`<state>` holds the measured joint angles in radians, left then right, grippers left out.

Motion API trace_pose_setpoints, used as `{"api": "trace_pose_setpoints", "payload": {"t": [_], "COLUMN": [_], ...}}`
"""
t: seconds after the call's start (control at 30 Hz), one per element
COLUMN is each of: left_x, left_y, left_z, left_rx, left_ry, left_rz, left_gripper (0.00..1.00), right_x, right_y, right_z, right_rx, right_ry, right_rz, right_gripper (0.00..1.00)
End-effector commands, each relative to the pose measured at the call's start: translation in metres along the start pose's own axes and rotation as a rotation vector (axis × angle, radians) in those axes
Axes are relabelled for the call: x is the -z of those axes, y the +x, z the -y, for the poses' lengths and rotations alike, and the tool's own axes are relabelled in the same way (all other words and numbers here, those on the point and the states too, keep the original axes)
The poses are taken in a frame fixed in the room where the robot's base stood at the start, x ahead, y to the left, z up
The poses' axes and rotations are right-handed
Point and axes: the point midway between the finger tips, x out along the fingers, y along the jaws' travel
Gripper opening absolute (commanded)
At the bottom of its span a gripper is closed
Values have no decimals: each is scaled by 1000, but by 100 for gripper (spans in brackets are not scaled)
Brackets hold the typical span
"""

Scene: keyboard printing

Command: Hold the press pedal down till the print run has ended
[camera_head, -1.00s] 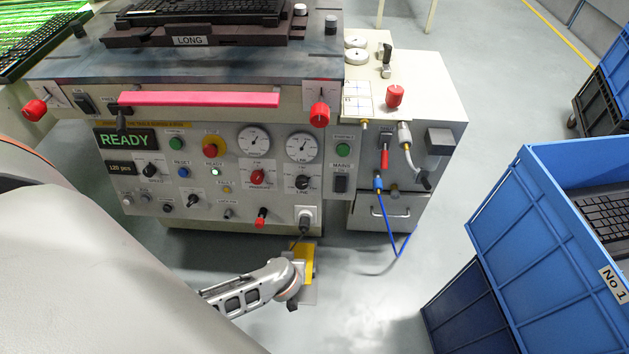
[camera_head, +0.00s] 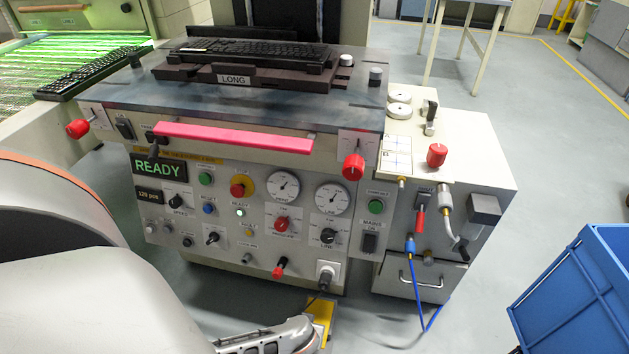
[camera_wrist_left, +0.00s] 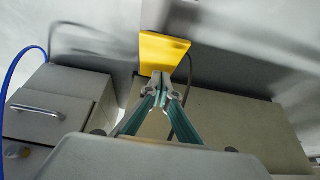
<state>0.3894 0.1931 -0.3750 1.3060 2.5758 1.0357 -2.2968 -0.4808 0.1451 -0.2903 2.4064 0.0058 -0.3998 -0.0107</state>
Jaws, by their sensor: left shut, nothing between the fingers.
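The yellow press pedal (camera_head: 321,310) is on the floor under the front of the press (camera_head: 262,262). My left gripper reaches it from the left at the bottom of the head view, where its fingertips are hard to make out. In the left wrist view my left gripper (camera_wrist_left: 162,82) is shut and empty, its tips at the near edge of the yellow pedal (camera_wrist_left: 163,52). I cannot tell whether they touch it or whether it is pressed down. The press display (camera_head: 160,168) reads READY. My right gripper is not in view.
A keyboard (camera_head: 262,52) sits on the press bed fixture marked LONG. A blue hose (camera_head: 415,283) hangs beside the drawer (camera_head: 420,281), right of the pedal. A blue crate (camera_head: 580,300) stands at the lower right, with clear floor between it and the press.

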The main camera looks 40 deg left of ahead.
Motion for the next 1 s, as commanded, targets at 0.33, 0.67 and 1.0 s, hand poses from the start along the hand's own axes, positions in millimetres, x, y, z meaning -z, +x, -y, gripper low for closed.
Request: {"api": "trace_pose_setpoints", "payload": {"t": [0.33,0.67,1.0], "left_x": [-26,-28,-28], "left_y": [58,67,68], "left_z": [3,-1,0], "left_rx": [5,-1,1], "left_ry": [1,-1,-1], "left_rz": [14,0,-7], "left_gripper": [0,0,0], "right_x": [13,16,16], "right_y": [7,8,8], "right_z": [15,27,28], "right_rx": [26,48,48], "right_ry": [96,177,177], "right_rz": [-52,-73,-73], "right_gripper": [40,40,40]}}
